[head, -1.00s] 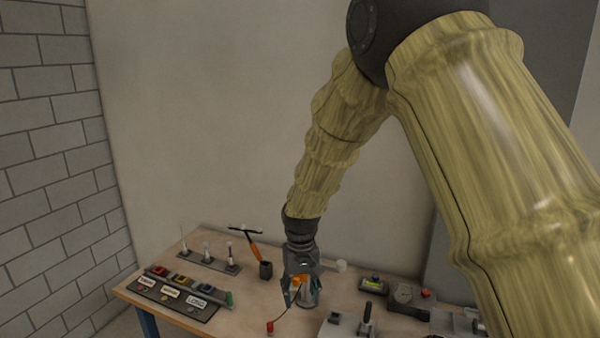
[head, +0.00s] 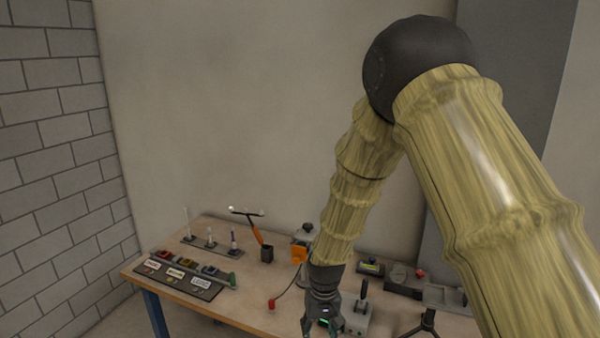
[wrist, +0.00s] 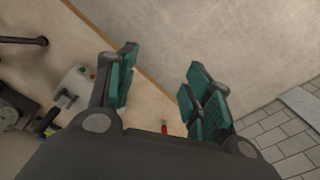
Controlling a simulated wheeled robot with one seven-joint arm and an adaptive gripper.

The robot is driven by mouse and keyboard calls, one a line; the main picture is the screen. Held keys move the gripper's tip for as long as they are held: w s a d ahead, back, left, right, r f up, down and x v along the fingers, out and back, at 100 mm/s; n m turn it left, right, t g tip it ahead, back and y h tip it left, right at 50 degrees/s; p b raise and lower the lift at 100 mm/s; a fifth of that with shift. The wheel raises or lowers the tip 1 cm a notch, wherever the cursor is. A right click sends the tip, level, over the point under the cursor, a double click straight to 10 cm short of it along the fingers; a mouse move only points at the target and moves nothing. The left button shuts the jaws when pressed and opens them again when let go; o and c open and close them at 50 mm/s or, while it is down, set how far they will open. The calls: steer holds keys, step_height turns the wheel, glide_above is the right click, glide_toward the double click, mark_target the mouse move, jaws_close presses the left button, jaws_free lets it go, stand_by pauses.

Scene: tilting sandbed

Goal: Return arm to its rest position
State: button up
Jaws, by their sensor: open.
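My gripper (head: 322,324) hangs at the lower middle of the head view, at the front edge of the wooden table. In the wrist view its teal-padded fingers (wrist: 160,90) are spread apart with nothing between them. My arm, in a yellow-brown ribbed cover, bends down from the dark joint at the upper right. The lower tips of the gripper are close to the bottom of the head view.
The table (head: 225,296) holds a labelled tray (head: 180,280) at left, a rack of small pointed items (head: 210,245), a hammer-like tool in a dark cup (head: 267,254), an orange-marked device (head: 299,254), a red-ended cable (head: 271,303) and a grey lever box (head: 357,315).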

steer(key=s+d+f+b, duration=0.1)
steer(key=s+d+f, duration=0.25)
steer(key=f, duration=0.35)
steer(key=s+d+f+b, duration=0.2)
steer(key=s+f, duration=0.2)
steer(key=f, duration=0.3)
steer(key=s+d+f+b, duration=0.2)
steer(key=s+d+f, duration=0.2)
steer(key=s, duration=0.6)
steer(key=s+d+f+m+b, duration=0.1)
steer(key=s+d+f, duration=0.3)
steer(key=s+f, duration=0.5)
steer(key=s+d+f+m+b, duration=0.1)
steer(key=s+d+f+b, duration=0.2)
steer(key=s+f, duration=0.4)
steer(key=s+d, duration=0.1)
steer(key=s, duration=0.3)
